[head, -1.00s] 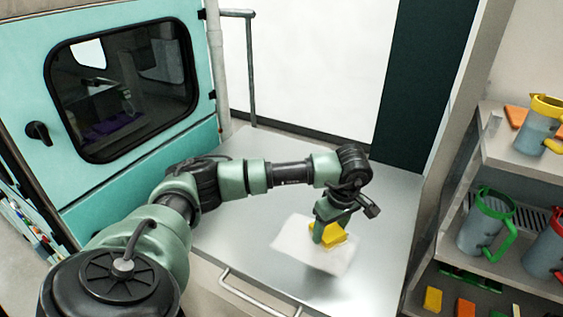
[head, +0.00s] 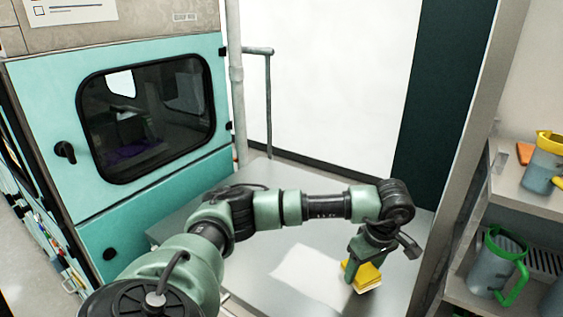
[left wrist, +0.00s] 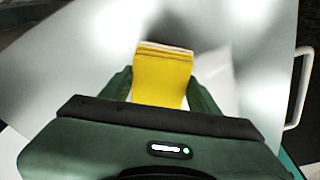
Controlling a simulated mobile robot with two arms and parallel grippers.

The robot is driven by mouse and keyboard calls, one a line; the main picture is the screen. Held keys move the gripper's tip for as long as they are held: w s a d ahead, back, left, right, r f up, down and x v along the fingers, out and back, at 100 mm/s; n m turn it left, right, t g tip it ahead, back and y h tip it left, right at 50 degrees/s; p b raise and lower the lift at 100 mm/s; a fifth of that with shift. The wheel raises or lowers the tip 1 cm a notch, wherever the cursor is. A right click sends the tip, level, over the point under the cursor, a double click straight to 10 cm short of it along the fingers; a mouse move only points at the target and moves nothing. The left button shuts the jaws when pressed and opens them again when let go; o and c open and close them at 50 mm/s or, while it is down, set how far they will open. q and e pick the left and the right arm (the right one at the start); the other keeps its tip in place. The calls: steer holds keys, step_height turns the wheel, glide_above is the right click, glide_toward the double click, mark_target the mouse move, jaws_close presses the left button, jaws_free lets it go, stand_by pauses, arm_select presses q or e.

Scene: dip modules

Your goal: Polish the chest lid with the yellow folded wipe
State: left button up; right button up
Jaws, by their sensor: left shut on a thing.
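The chest lid (head: 290,176) is a broad, smooth grey metal surface; it also fills much of the left wrist view (left wrist: 85,60). My left gripper (head: 358,264) points down over the right part of the lid, shut on the yellow folded wipe (head: 367,277). In the left wrist view the wipe (left wrist: 163,72) sticks out between the fingers (left wrist: 163,88), its layered edge showing. The wipe is at or just above the lid; I cannot tell whether it touches. A pale white patch (head: 308,272) lies on the lid left of the wipe. My right gripper is out of view.
A teal cabinet (head: 100,215) with a dark window stands at the left behind the lid. A shelf (head: 520,200) at the right holds a yellow-rimmed jug (head: 543,165) and a green-handled jug (head: 493,268). A bar handle (left wrist: 300,90) runs along one lid edge.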

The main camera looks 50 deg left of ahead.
arm_select(q)
steer(key=shift+s+a+r+p, duration=0.2)
steer(key=shift+r+p, duration=0.1)
steer(key=shift+r, duration=0.35)
steer(key=shift+s+a+r+p, duration=0.1)
steer(key=shift+a+r+p, duration=0.15)
steer(key=shift+r, duration=0.35)
steer(key=shift+w+d+r+p, duration=0.15)
steer(key=shift+r+p, duration=0.25)
steer(key=shift+r, duration=0.35)
steer(key=shift+d+r+p, duration=0.1)
steer(key=shift+r+p, duration=0.3)
steer(key=shift+r, duration=0.5)
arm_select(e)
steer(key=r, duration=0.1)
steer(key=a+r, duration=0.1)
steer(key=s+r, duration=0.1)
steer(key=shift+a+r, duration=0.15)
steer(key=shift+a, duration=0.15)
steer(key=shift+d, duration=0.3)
